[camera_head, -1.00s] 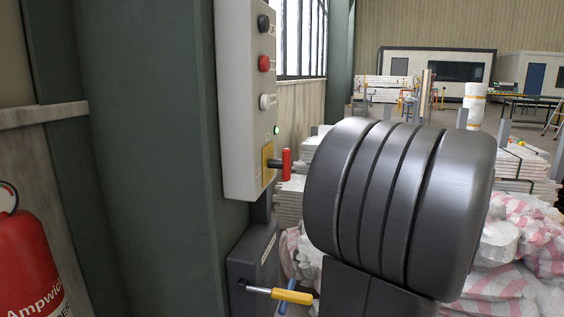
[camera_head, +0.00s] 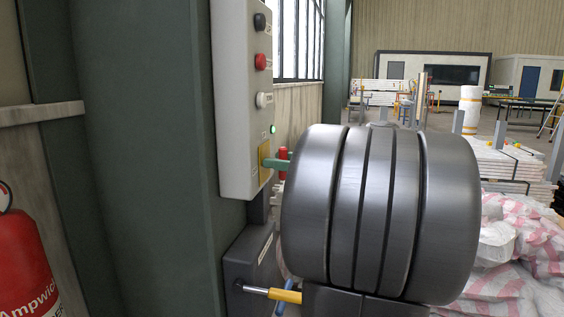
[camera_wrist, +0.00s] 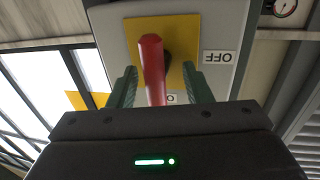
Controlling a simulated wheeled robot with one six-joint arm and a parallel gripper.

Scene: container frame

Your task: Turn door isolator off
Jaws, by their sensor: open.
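The door isolator has a red handle (camera_head: 283,158) on a yellow plate (camera_head: 265,162), low on a grey control box (camera_head: 233,100). In the wrist view, the red handle (camera_wrist: 153,70) stands in front of the yellow plate (camera_wrist: 178,42). An upside-down OFF label (camera_wrist: 218,57) is to its right, and another label, mostly hidden, is below. My gripper (camera_wrist: 160,76) is open, with one green finger on each side of the handle. I cannot tell whether either finger touches it. In the head view, a green finger shows beside the handle and my dark wrist hides the rest.
Black, red and white buttons (camera_head: 262,100) and a lit green lamp (camera_head: 272,129) are above the isolator. A dark box with a yellow-handled lever (camera_head: 284,295) is below. A green column (camera_head: 150,160) is at left, beside a red extinguisher (camera_head: 25,265). Wrapped bundles (camera_head: 515,255) lie at right.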

